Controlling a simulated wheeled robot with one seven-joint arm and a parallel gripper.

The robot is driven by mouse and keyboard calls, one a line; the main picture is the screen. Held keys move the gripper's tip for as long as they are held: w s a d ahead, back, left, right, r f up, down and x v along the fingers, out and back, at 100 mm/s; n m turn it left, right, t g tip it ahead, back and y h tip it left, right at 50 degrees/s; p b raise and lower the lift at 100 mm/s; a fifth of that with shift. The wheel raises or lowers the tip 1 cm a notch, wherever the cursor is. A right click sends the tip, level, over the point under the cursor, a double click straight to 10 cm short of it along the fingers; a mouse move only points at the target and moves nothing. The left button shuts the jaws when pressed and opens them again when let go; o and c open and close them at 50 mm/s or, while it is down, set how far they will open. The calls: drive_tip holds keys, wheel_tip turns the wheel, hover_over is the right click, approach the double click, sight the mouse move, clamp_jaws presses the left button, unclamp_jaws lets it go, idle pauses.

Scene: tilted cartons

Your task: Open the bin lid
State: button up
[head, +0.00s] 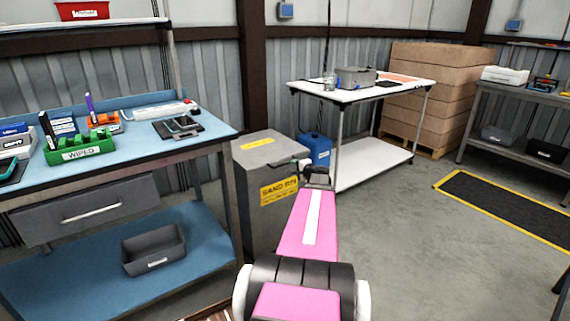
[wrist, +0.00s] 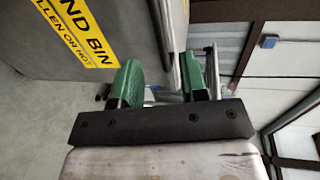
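The grey sand bin (head: 262,215) stands on the floor right of the blue workbench, with a yellow "SAND BIN" label on its front. Its lid (head: 262,148), with a yellow strip on top, lies flat and closed. My gripper (head: 304,166) is at the lid's front right edge. In the wrist view, the two green fingers of my gripper (wrist: 161,80) stand apart, with the lid edge (wrist: 172,45) reaching between them, nearer the right finger. I cannot tell whether that finger touches it. The bin's labelled front (wrist: 110,25) fills the upper left there.
The blue workbench (head: 215,132) is close on the bin's left. A blue container (head: 316,149) stands on the floor behind the bin, beside a white table (head: 345,95). Open floor lies to the right, with a black mat (head: 510,205).

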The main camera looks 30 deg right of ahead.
sight(287, 163)
drive_tip(key=x, duration=1)
drive_tip(key=shift+a, duration=0.1)
clamp_jaws()
